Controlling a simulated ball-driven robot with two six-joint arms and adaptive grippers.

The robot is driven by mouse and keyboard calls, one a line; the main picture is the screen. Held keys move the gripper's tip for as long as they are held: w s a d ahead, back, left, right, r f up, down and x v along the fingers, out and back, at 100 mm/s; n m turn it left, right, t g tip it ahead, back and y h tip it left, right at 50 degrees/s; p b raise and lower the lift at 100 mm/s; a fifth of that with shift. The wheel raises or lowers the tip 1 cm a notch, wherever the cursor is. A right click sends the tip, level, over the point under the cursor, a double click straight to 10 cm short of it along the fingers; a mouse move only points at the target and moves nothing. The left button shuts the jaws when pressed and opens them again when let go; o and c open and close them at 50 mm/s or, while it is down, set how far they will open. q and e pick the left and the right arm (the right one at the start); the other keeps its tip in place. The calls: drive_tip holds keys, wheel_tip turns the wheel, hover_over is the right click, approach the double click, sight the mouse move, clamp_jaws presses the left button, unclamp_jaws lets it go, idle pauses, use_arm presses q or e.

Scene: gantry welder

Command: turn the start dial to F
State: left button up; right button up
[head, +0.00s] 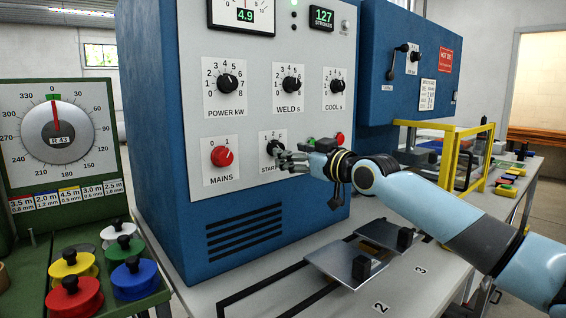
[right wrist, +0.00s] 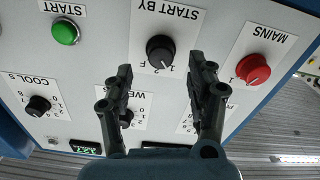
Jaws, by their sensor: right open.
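The start dial is a black knob (head: 272,147) on a white START BY plate on the blue cabinet's front panel. My left gripper is not in view.
The red MAINS knob (head: 222,156) is left of the start dial. The POWER knob (head: 228,82), WELD knob (head: 290,84) and COOL knob (head: 336,86) are above. A green START button (right wrist: 65,32) shows in the right wrist view. A metal plate (head: 345,262) lies on the bench below.

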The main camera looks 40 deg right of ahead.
drive_tip(key=w, duration=0.4)
drive_tip(key=shift+a, duration=0.25)
drive_tip(key=c, duration=1.1)
drive_tip(key=shift+c, duration=0.2)
